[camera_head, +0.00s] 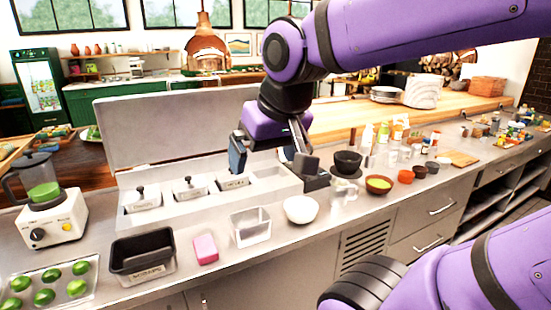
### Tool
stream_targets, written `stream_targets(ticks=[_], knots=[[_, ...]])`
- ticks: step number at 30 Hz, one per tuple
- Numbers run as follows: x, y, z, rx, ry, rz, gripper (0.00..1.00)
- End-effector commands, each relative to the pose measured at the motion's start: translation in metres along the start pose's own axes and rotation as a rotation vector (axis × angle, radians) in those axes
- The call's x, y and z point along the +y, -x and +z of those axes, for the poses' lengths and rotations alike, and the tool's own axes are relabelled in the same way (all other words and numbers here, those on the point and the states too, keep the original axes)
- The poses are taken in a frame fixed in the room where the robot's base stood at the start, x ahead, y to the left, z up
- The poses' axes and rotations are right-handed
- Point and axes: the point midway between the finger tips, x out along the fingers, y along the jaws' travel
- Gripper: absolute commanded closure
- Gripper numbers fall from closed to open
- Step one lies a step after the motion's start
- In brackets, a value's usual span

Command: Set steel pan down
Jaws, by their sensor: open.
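A steel pan (250,228), open and rectangular, sits upright on the counter in front of the pan rail. It looks empty. My gripper (271,164) is open, pointing down over the right part of the rail, behind and above the pan and apart from it. Nothing shows between its fingers. The pan rail (170,214) has several lidded inserts on its left and middle, and an uncovered opening (268,178) on its right, partly behind my gripper.
A white bowl (300,210) stands right of the pan. A pink block (205,248) and a black pan (143,257) stand to its left. A blender (45,205) and a tray of limes (50,283) are farther left. Bowls (347,162) and bottles crowd the right.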

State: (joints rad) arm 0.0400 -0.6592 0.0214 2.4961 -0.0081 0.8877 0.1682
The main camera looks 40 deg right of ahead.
Motion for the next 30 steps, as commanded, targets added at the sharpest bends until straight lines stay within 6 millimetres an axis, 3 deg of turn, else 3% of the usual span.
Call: stream_targets(ticks=[6,22,30], knots=[[-0.001,0.013,0.024,0.039,0.158,-0.031,0.0],[-0.001,0.014,0.026,0.042,0.177,-0.034,0.0],[-0.001,0.014,0.026,0.042,0.176,-0.034,0.57]])
